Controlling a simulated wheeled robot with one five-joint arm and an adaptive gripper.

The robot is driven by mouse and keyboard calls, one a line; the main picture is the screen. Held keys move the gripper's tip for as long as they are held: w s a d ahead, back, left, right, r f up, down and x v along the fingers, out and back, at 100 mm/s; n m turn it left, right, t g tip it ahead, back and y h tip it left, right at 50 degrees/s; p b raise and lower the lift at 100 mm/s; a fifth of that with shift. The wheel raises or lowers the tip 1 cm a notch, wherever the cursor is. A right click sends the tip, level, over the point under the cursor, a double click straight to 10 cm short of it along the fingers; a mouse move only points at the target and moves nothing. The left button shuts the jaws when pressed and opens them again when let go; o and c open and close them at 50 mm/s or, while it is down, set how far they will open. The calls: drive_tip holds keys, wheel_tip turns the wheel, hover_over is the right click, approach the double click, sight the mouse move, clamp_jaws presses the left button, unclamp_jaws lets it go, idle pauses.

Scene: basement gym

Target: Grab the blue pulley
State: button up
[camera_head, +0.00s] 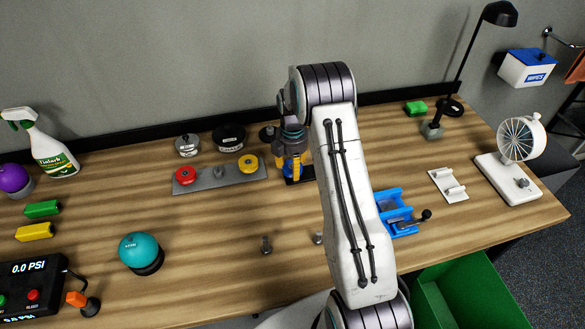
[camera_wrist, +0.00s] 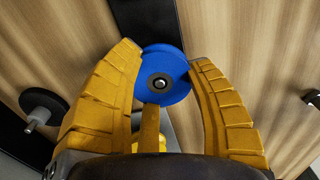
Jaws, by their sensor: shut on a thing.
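The blue pulley (camera_wrist: 172,66) is a round blue disc with a dark hub in its middle. In the wrist view it sits between the two yellow fingers of my gripper (camera_wrist: 165,75), which are shut on it from both sides. In the head view my gripper (camera_head: 293,166) points down near the back middle of the table, and only a little blue (camera_head: 287,169) shows beside it. My arm hides much of that spot. A dark base lies under the gripper there. I cannot tell whether the pulley is clear of it.
A grey plate (camera_head: 216,178) with red and yellow discs stands left of my gripper. A blue fixture (camera_head: 404,228) with a black-knobbed lever is to the right. A teal ball (camera_head: 140,251) and two small posts stand in front. A green bin (camera_head: 470,295) is below the table's front edge.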

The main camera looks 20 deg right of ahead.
drive_tip(key=c, duration=0.3)
drive_tip(key=shift+r, duration=0.1)
